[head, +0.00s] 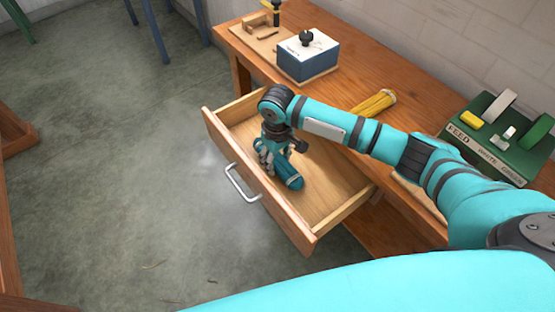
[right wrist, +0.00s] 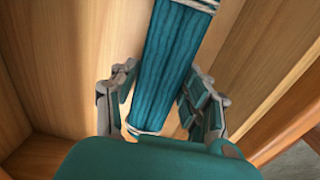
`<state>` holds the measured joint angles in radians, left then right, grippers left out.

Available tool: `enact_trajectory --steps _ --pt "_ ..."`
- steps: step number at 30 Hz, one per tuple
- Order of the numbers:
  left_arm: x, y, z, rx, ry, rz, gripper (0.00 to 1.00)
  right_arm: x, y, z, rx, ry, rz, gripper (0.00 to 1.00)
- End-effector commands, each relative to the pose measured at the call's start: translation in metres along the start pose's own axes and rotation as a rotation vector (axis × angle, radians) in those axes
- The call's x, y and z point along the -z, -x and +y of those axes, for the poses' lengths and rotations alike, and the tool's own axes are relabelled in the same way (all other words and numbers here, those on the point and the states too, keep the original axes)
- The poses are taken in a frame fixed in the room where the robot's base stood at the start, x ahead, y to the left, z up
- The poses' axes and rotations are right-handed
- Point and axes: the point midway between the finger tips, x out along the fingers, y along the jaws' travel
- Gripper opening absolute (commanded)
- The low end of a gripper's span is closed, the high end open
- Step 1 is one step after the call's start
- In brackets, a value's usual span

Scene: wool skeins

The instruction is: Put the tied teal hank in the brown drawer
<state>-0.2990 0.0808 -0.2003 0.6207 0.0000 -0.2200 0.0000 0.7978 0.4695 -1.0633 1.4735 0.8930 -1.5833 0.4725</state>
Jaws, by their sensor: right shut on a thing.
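The brown drawer (head: 226,150) is pulled open at the front of the wooden bench. The teal hank (head: 291,181), a bundle of strands with pale ties, is inside the drawer's outline, low by its floor. In the right wrist view the hank (right wrist: 172,60) runs lengthwise between the fingers, with pale ties at both ends. My right gripper (head: 272,160) reaches down into the drawer and is shut on the hank; its fingers (right wrist: 160,98) flank it. I cannot tell whether the hank touches the drawer floor. My left gripper is not in view.
A yellow bundle (head: 374,103) lies on the bench behind my right arm. A blue and white box (head: 308,55) with a black knob stands at the back. A green holder (head: 490,150) with labels is at the right. The rest of the drawer floor looks clear.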

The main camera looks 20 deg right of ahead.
Motion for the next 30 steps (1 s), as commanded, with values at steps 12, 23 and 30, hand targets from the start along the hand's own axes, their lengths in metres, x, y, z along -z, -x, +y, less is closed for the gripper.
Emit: enact_trajectory --steps 12,23,30 --pt "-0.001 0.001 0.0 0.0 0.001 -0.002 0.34 0.001 -0.007 0.0 0.0 0.0 0.002 0.15" --pt "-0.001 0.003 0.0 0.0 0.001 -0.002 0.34 0.0 -0.015 0.0 0.0 0.001 0.002 0.15" --pt "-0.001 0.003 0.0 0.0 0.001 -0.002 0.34 0.0 -0.015 0.0 0.0 0.001 0.002 0.7"
